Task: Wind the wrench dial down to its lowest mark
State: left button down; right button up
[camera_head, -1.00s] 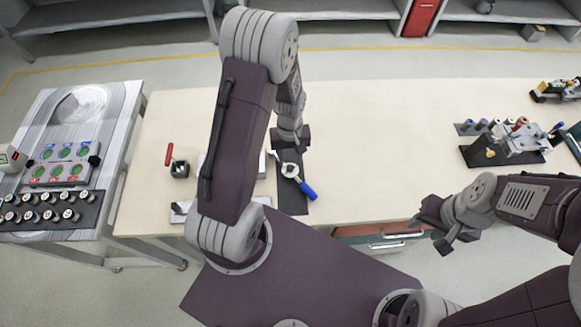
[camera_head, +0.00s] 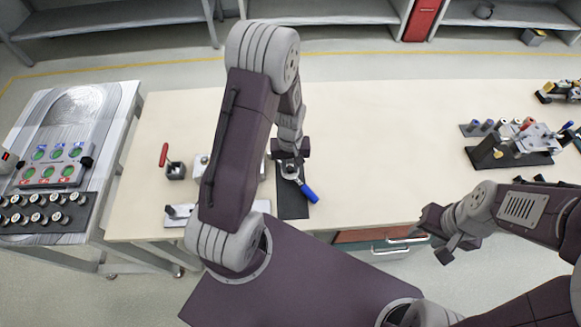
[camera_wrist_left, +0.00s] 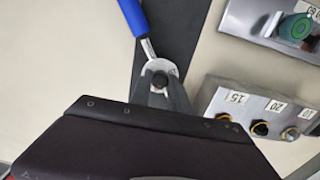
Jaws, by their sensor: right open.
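The wrench (camera_head: 308,192) has a blue handle and a metal head, and lies on a dark mat (camera_head: 292,208). In the left wrist view, dark finger shapes (camera_wrist_left: 160,92) are at the head. I cannot tell whether they are shut or touching it. The dial marks are not readable. My right gripper (camera_head: 443,232) is open and empty at the table's front edge, far from the wrench.
A metal block labelled 15, 20 and 10 (camera_wrist_left: 225,100) and a plate with a green knob (camera_wrist_left: 295,27) are right of the mat in the left wrist view. A red-handled tool (camera_head: 164,155) stands left. The table's middle (camera_head: 390,140) is clear.

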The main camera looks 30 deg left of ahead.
aim_at(290, 168)
pick_arm(q)
jog(key=n, duration=0.2)
jog(key=shift+r+n+p, duration=0.15)
jog(key=shift+n+p, duration=0.25)
jog(key=shift+n, duration=1.2)
jog(key=n+p, duration=0.1)
jog(key=n, duration=0.5)
jog(key=shift+n, duration=0.4)
jog(key=c, duration=1.3)
grip_release()
notch_tip(290, 168, up, 6)
jog(key=p, duration=0.6)
